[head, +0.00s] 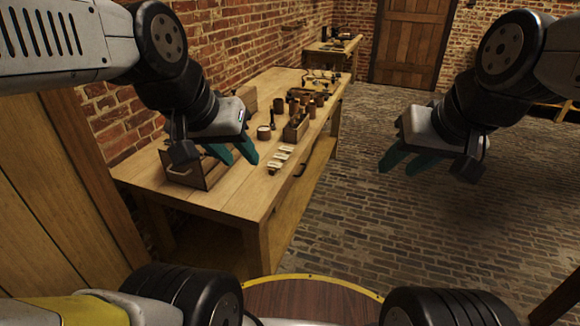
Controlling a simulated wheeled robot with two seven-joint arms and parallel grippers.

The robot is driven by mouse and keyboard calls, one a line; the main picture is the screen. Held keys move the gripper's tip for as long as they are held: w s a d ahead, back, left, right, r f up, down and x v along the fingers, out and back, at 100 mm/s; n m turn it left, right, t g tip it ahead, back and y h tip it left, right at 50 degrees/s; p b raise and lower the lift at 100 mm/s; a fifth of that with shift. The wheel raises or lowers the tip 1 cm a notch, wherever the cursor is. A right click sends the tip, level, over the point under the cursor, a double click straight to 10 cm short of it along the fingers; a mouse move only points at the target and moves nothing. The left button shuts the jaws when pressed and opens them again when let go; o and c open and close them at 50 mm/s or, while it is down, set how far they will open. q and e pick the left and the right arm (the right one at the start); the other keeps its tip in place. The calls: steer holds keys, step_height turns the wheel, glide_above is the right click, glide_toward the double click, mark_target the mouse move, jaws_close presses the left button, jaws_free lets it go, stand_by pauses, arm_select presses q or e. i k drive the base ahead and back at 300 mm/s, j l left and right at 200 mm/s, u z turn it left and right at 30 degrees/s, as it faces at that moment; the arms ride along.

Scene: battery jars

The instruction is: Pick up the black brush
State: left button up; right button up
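No black brush can be told for certain at this size. A slim dark upright item (272,119) stands on the wooden workbench (235,190), and I cannot tell whether it is the brush. My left gripper (242,160) hangs over the near part of the bench, its two teal fingers apart with nothing seen between them. It is to the left of and nearer than the dark item. My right gripper (397,169) hangs over the brick floor to the right of the bench, its teal fingers apart and empty.
A wooden box with a handle (181,174) sits below my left gripper, partly hidden. A round jar (264,133), a wooden holder (297,128) and several pale pieces (279,160) are on the bench. A brick wall (235,40) runs along its left. The brick floor (400,220) is open.

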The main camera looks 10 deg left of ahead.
mark_target(272, 124)
steer(key=i+j, duration=0.65)
steer(key=i, duration=0.15)
